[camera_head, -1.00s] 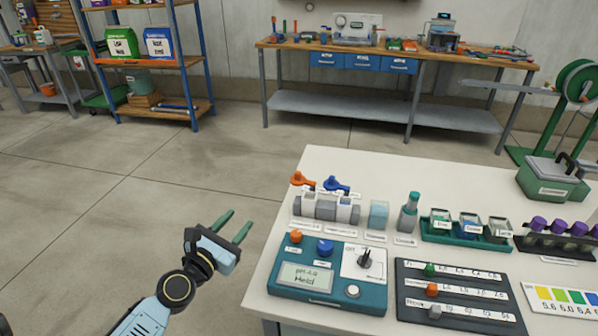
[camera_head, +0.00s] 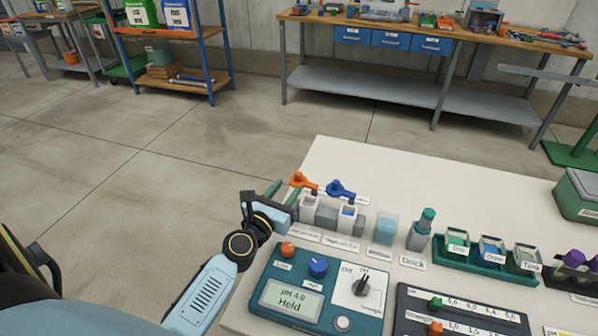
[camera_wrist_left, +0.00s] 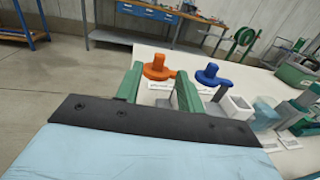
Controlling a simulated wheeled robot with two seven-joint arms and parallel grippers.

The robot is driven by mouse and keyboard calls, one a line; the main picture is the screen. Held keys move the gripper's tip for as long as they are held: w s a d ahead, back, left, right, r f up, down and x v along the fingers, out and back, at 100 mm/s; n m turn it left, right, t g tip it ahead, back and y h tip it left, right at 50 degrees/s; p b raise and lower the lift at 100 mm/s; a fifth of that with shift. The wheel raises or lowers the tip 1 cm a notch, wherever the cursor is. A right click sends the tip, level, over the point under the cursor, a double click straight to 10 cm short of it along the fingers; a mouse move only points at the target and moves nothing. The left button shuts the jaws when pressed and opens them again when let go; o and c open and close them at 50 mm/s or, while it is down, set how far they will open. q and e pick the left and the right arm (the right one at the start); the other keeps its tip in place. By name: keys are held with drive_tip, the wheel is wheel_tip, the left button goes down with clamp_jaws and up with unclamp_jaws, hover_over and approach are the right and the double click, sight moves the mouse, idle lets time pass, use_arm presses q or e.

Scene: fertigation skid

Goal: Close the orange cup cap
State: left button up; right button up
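The orange cup cap (camera_head: 301,181) is a round orange piece with a raised tab, at the back left of the cup block on the white table. It also shows in the left wrist view (camera_wrist_left: 158,68), just beyond and between my fingertips. A grey-white cup (camera_head: 309,210) stands in front of it. The cap looks lifted clear of the cup's mouth. My left gripper (camera_head: 291,185) has green fingers and is open at the table's left edge, pointing towards the cap. The left wrist view shows a gap between its fingers (camera_wrist_left: 157,87). I cannot tell whether they touch the cap. My right gripper is out of view.
A blue cap (camera_head: 341,188) and second cup (camera_head: 347,217) stand right beside the orange one. A teal controller box (camera_head: 292,297) with knobs sits in front. A grey bottle (camera_head: 421,232) and a green tray (camera_head: 452,258) stand to the right. The table's back is clear.

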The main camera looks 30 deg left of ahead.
sight(297, 176)
use_arm(q)
drive_tip(key=w, duration=0.6)
drive_tip(key=shift+a, duration=0.25)
drive_tip(key=shift+w+a, duration=0.1)
drive_tip(key=shift+w, duration=0.6)
drive_tip(key=shift+c, duration=1.4)
clamp_jaws()
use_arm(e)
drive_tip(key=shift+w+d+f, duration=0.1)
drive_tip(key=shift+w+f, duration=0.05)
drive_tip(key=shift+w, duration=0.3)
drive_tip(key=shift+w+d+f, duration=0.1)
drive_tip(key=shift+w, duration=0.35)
